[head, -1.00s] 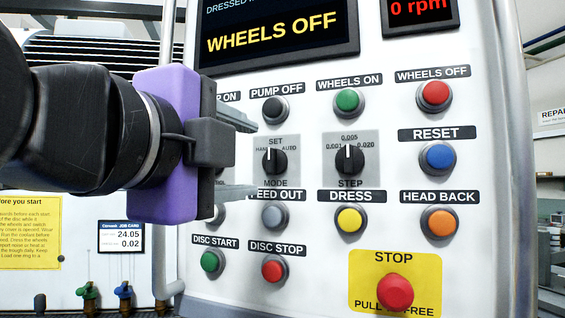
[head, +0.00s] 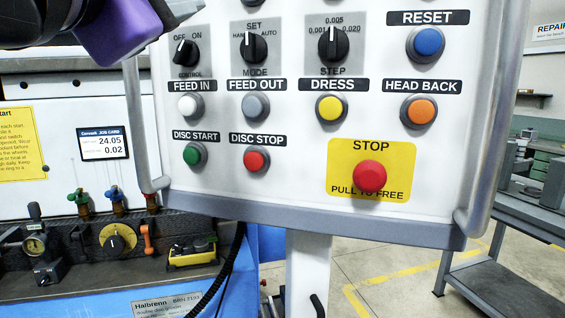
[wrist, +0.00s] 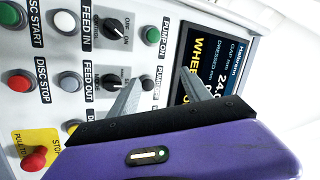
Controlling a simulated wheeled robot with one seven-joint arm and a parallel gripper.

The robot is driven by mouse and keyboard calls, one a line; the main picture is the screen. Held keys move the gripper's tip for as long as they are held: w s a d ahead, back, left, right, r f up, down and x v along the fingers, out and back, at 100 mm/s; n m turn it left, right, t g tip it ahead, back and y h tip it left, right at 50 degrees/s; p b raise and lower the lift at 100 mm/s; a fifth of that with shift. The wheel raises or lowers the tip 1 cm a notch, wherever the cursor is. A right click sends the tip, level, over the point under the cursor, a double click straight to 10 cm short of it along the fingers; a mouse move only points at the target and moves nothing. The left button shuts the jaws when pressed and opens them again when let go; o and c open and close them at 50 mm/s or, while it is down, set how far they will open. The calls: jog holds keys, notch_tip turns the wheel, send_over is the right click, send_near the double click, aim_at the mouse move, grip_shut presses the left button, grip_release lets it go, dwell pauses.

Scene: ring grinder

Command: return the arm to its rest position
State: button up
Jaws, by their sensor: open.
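My gripper is purple with two grey fingers, and in the wrist view (wrist: 160,90) the fingers stand apart with nothing between them. They point toward the control panel (wrist: 60,95), in front of its pump buttons and screen; a gap to the panel cannot be measured. In the head view only part of my gripper's purple body and my dark arm show at the top left, and the fingers are out of frame. The control panel (head: 300,185) fills the middle of the head view, with its buttons, selector knobs and a red stop button (head: 369,174).
A grey handrail (head: 490,120) runs along the panel's right side. Below left is a machine ledge with a yellow dial (head: 118,239) and small valves. A grey bench (head: 515,215) stands at the right. Open floor (head: 390,270) shows below the panel.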

jog(key=w+a+f+n+t+y, duration=0.1)
jog(key=a+f+n+t+y, duration=0.15)
jog(key=f+n+y, duration=1.05)
jog(key=s+d+f+n+g, duration=0.2)
jog(key=d+f+n, duration=0.2)
jog(key=f, duration=0.8)
jog(key=s+d+f+n+g, duration=0.2)
jog(key=d+f+n, duration=0.15)
jog(key=f, duration=0.85)
jog(key=s+d+f+m+h, duration=0.1)
jog(key=s+d+f+h, duration=0.1)
jog(key=s+d+f, duration=0.5)
jog(key=s+d+f+h, duration=0.2)
jog(key=s+d+f, duration=0.3)
jog(key=d+f, duration=0.35)
jog(key=s+d+f+m+g+h, duration=0.2)
jog(key=s+d+f, duration=0.3)
jog(key=s, duration=0.3)
jog(key=s+d+f+m+g+h, duration=0.3)
jog(key=s+d+f+h, duration=0.1)
jog(key=s, duration=0.4)
jog(key=shift+s+d+f+h, duration=0.4)
jog(key=shift+d, duration=0.5)
jog(key=shift+r+g, duration=0.1)
jog(key=shift+g, duration=0.15)
